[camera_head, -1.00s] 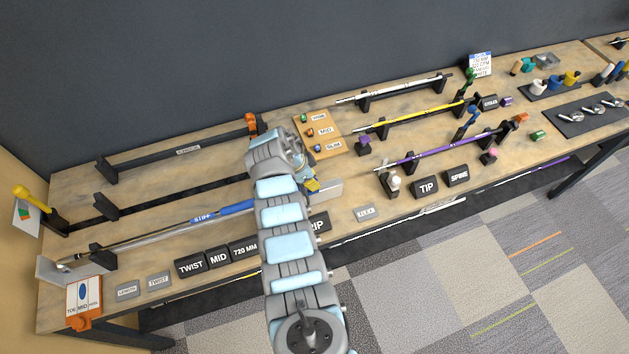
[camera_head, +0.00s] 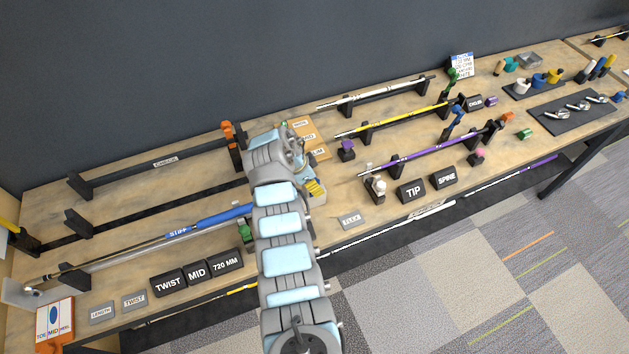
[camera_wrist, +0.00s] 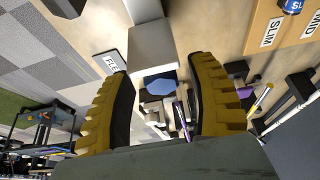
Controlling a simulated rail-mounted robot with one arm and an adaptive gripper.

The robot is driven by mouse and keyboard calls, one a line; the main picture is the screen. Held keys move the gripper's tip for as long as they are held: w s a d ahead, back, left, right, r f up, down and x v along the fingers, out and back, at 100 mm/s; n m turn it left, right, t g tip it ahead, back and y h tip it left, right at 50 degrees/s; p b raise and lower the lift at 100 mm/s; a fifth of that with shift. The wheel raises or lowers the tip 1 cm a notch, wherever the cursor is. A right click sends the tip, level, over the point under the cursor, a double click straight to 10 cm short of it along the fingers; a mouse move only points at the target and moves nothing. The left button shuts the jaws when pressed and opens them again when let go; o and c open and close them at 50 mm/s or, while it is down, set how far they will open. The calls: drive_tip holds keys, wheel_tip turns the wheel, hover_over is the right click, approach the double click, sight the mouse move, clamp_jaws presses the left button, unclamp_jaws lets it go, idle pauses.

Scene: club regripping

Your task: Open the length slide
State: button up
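My gripper (camera_head: 314,187) is low over the bench's front part, right of the blue grip. In the wrist view its yellow ribbed fingers are apart (camera_wrist: 162,70), with no object clearly held. A blue eight-sided piece (camera_wrist: 160,86) shows between them, beyond a pale block (camera_wrist: 152,45). I cannot tell whether the fingers touch either one. The club with the blue STIFF grip (camera_head: 210,217) lies across the front supports; its right end is hidden by my arm. A black rail with an orange clamp (camera_head: 232,145) runs behind. No part is clearly identifiable as the length slide.
Small plates marked LENGTH (camera_head: 101,315) and TWIST (camera_head: 134,299) lie at front left. TWIST, MID and 720 MM blocks (camera_head: 226,261) stand near the front edge. A green clamp (camera_head: 245,231) is left of my arm. Shafts on stands and a TIP block (camera_head: 410,190) are to the right.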

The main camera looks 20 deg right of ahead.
drive_tip(key=shift+d+r, duration=0.1)
drive_tip(key=shift+w+r, duration=0.1)
drive_tip(key=shift+r, duration=0.3)
drive_tip(key=v, duration=1.1)
drive_tip(key=shift+a, duration=0.25)
